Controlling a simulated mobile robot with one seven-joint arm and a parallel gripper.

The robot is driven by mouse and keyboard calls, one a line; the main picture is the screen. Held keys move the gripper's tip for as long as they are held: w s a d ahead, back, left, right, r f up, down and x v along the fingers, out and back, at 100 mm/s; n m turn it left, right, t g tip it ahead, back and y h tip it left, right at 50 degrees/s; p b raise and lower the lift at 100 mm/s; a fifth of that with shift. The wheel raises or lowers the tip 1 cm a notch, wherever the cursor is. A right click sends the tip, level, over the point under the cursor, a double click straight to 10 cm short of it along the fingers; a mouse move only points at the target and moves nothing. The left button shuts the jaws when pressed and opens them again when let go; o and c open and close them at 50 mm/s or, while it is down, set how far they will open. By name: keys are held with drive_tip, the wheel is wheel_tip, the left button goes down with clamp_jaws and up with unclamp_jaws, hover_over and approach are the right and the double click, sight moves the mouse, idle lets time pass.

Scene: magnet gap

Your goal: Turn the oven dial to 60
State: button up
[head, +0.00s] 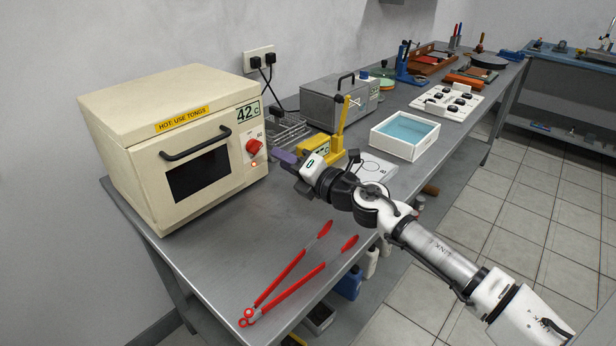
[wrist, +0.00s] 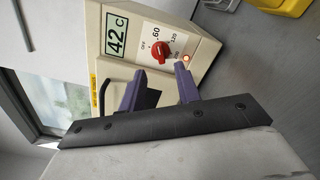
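The cream oven (head: 165,150) stands at the left end of the bench with its door shut. Its red dial (head: 254,146) is on the right of the front, under a display (head: 248,111) reading 42 C. In the wrist view the dial (wrist: 160,52) has marks around it, including 60 and 120; I cannot tell exactly where its pointer sits. A small lamp (wrist: 186,59) beside it glows orange. My gripper (head: 288,160) is to the right of the dial, apart from it. In the wrist view its purple fingers (wrist: 159,72) are open and empty, facing the dial.
Red tongs (head: 295,278) lie on the bench in front of the oven. A wire rack (head: 287,130), a yellow stand (head: 338,132), a metal box (head: 335,98) and a white tray of blue liquid (head: 405,135) stand behind or beside my gripper.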

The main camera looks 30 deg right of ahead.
drive_tip(key=b+v, duration=0.1)
drive_tip(key=v, duration=0.6)
idle(0.4)
